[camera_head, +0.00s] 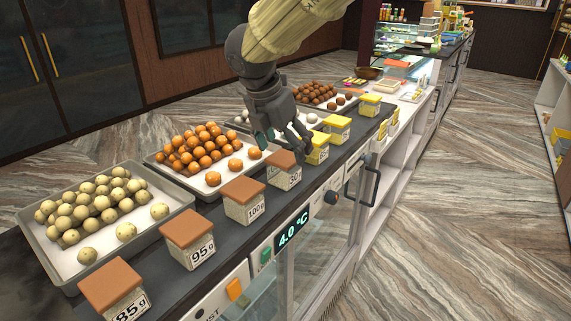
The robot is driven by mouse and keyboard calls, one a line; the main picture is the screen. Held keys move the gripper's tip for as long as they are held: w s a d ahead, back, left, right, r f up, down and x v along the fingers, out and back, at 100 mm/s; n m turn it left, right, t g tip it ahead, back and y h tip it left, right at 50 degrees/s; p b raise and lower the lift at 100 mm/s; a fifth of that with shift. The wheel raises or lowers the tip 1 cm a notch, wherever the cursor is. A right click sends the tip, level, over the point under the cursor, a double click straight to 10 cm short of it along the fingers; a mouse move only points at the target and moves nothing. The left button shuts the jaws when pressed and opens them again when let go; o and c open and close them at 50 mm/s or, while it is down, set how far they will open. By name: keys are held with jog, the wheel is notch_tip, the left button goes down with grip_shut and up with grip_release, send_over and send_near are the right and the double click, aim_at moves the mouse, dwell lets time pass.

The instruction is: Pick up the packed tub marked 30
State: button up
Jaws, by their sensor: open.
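A row of small clear tubs with brown lids stands along the front of the counter. The farthest brown-lidded tub (284,178) has a small label that seems to show 30, though it is hard to read. Nearer tubs are marked 100 g (244,207), 95 g (188,246) and 85 g (115,296). My gripper (286,143) is open and empty, pointing down just above and behind the farthest brown-lidded tub. Its fingers are spread; I cannot tell whether one touches a tub.
Trays of pale balls (66,275) and orange balls (160,171) lie behind the tubs. A tray of brown balls (350,106) is farther back. Yellow-lidded tubs (318,154) stand close beyond my gripper. A door handle (375,186) juts from the counter front.

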aim_at(285, 158)
jog(key=shift+s+f, duration=0.15)
jog(key=shift+f, duration=0.25)
jog(key=shift+w+a+f+p, duration=0.1)
jog(key=shift+w+f+p, duration=0.1)
jog(key=shift+w+f, duration=0.3)
jog(key=shift+w+f+p, duration=0.15)
jog(key=shift+w+f, duration=0.05)
jog(key=shift+f, duration=0.45)
jog(key=shift+w+d+f+p, duration=0.1)
jog(key=shift+d+f+p, duration=0.2)
jog(key=shift+f+p, duration=0.45)
jog(key=x, duration=0.1)
jog(key=p+x, duration=0.1)
jog(key=x, duration=0.1)
jog(key=shift+w+a+f, duration=0.1)
jog(key=shift+w+a, duration=0.05)
jog(key=shift+w, duration=0.2)
jog(key=shift+s, duration=0.15)
jog(key=c, duration=0.7)
jog(key=shift+c, duration=0.6)
